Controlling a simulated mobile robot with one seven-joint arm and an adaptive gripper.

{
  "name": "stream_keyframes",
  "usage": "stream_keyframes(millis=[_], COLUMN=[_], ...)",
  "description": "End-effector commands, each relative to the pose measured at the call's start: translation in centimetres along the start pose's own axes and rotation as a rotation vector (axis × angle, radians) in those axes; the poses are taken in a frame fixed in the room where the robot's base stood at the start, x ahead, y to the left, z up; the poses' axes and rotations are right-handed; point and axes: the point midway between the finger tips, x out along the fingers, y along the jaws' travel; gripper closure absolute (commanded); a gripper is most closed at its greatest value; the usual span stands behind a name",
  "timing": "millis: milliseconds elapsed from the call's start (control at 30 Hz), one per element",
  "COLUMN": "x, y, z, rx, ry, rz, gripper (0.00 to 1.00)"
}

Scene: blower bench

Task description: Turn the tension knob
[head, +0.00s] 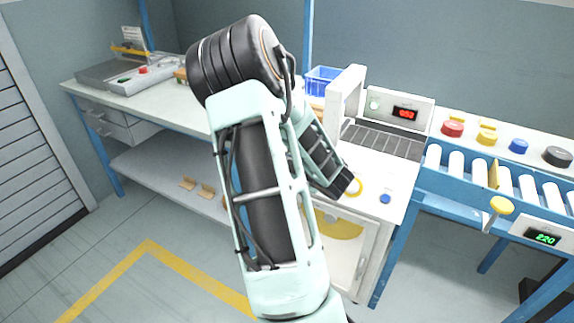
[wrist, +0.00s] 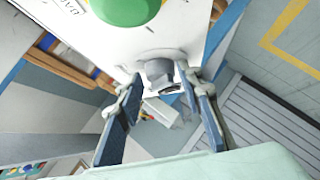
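In the wrist view, a grey round knob (wrist: 160,72) stands out from a white panel (wrist: 190,20) with short dark tick marks. I cannot read a label that names it as the tension knob. My gripper (wrist: 162,82) is open, with its two dark-blue fingers apart and their tips on either side of the knob. I cannot tell whether either tip touches it. A large green dome (wrist: 125,6) sits on the same panel, just beyond the knob. In the head view my arm hides the gripper and the grey knob.
In the head view, a roller conveyor (head: 475,165) with a yellow knob (head: 502,205) and a green display (head: 543,237) stands at right. A machine with a red display (head: 405,114) and a blue crate (head: 325,80) are on the bench. Floor at lower left is clear.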

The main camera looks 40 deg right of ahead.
Motion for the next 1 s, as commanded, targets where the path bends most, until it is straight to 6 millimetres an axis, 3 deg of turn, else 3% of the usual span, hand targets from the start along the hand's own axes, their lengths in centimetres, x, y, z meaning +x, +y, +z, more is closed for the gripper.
stream_keyframes(millis=[467, 1000], x=[-0.9, -9.5], y=[0.0, 0.1], z=[0.0, 0.0], rx=[0.003, 0.004], ry=[-0.001, 0.0], rz=[0.0, 0.003], gripper=[0.57, 0.57])
